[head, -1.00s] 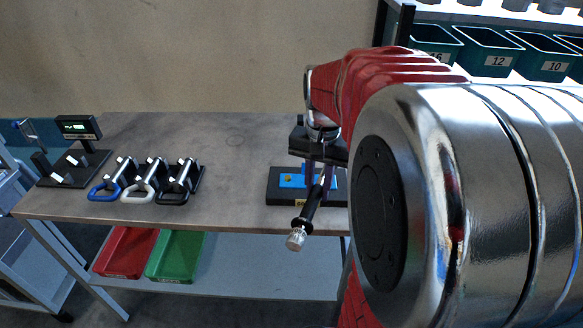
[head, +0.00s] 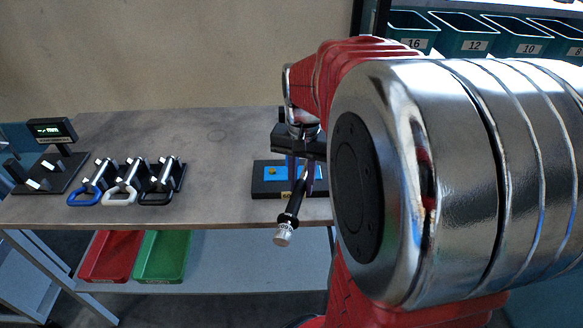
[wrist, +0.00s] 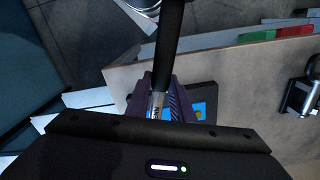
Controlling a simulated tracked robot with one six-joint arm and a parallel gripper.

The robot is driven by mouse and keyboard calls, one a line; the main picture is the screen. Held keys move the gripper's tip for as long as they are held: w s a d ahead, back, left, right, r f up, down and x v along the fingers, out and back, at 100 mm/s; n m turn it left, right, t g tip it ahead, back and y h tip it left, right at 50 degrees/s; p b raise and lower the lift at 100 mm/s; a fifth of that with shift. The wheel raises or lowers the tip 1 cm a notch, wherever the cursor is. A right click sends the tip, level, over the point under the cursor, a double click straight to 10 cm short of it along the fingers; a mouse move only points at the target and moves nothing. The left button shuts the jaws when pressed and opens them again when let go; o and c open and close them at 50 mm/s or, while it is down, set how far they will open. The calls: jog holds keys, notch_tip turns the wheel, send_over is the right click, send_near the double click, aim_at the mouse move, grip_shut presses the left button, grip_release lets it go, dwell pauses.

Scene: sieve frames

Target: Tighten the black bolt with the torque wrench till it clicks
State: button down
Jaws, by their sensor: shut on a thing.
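The torque wrench (head: 293,207) is a black bar with a silver knob at its near end, jutting over the bench's front edge. My gripper (wrist: 160,104) has purple fingers shut on the wrench, whose dark handle (wrist: 169,38) runs up the wrist view. In the head view my gripper (head: 303,166) is at the front of a black block (head: 261,190) with a blue plate (head: 272,171). The blue plate also shows right of the fingers in the wrist view (wrist: 198,108). I cannot make out the black bolt or whether the wrench sits on it.
Blue, white and black handled pieces (head: 125,188) stand in a row on the bench (head: 215,150). A device with a lit display (head: 52,130) is at the far left. Red (head: 110,258) and green (head: 161,257) bins are below. The bench between row and block is clear.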

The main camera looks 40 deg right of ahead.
jog(key=s+d+f+n, duration=0.3)
jog(key=s+d+n, duration=0.2)
jog(key=d+n, duration=0.3)
jog(key=shift+s+d+f, duration=0.15)
jog(key=shift+s+d, duration=0.1)
jog(key=shift+d, duration=0.15)
dwell(0.8)
jog(key=shift+a, duration=0.1)
dwell(0.6)
jog(key=shift+f, duration=0.85)
dwell(0.9)
jog(key=c, duration=2.2)
grip_release()
grip_shut()
